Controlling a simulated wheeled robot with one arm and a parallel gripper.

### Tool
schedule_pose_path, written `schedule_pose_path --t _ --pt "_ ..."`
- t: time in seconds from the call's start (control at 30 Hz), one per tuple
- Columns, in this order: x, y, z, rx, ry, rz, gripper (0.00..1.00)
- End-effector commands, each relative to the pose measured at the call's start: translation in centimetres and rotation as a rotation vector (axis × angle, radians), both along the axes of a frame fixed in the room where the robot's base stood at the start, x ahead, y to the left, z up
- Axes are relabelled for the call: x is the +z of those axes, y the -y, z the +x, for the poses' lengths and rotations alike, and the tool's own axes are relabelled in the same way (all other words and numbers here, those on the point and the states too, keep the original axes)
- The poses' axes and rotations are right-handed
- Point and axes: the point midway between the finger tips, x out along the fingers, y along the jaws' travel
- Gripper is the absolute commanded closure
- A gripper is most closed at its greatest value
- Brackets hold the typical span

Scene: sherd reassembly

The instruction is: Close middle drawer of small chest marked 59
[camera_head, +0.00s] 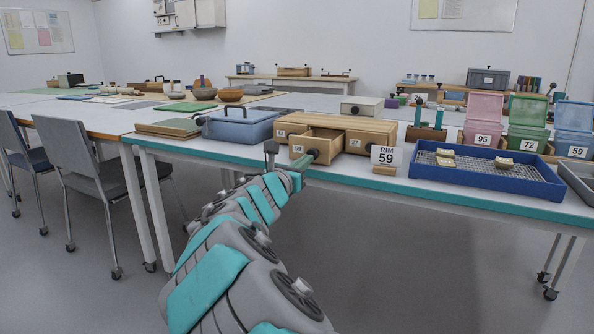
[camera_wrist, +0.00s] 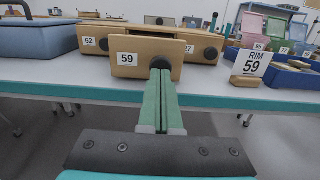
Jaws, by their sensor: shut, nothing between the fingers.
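The small wooden chest (camera_head: 345,129) stands on the table near its front edge. Its middle drawer (camera_head: 318,147), labelled 59, is pulled out toward me between the drawers labelled 62 and 27. In the wrist view the front of drawer 59 (camera_wrist: 133,58) stands forward of the chest, with a dark round knob (camera_wrist: 161,64) at its right part. My gripper (camera_wrist: 160,75) is shut and empty, its green fingers pointing at the knob. The fingertips are at or just before the knob; I cannot tell if they touch. In the head view my gripper (camera_head: 306,160) is at the drawer front.
A card reading RIM 59 (camera_head: 386,157) stands right of the drawer, with a blue tray (camera_head: 480,190) of sherds beyond it. A blue case (camera_head: 238,125) is left of the chest. Pink, green and blue boxes stand at the back right. The floor before the table is clear.

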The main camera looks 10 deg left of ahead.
Motion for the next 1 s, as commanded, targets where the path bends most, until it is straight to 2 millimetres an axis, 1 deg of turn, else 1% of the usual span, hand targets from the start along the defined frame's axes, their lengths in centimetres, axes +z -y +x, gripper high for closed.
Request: schedule_pose_path --t 0.1,0.47,0.57,0.67,0.87,1.0 --pt "0.0 0.2 0.5 -0.001 -0.001 0.0 1.0" --pt "0.0 0.3 0.7 -0.001 -0.001 -0.001 1.0" --pt "0.1 0.5 1.2 -0.003 -0.002 -0.001 1.0" --pt "0.2 1.0 2.3 -0.005 -0.003 -0.003 1.0" --pt "0.5 2.1 5.4 -0.004 -0.001 -0.002 1.0" --pt "0.1 2.9 7.4 -0.004 -0.004 -0.003 1.0"
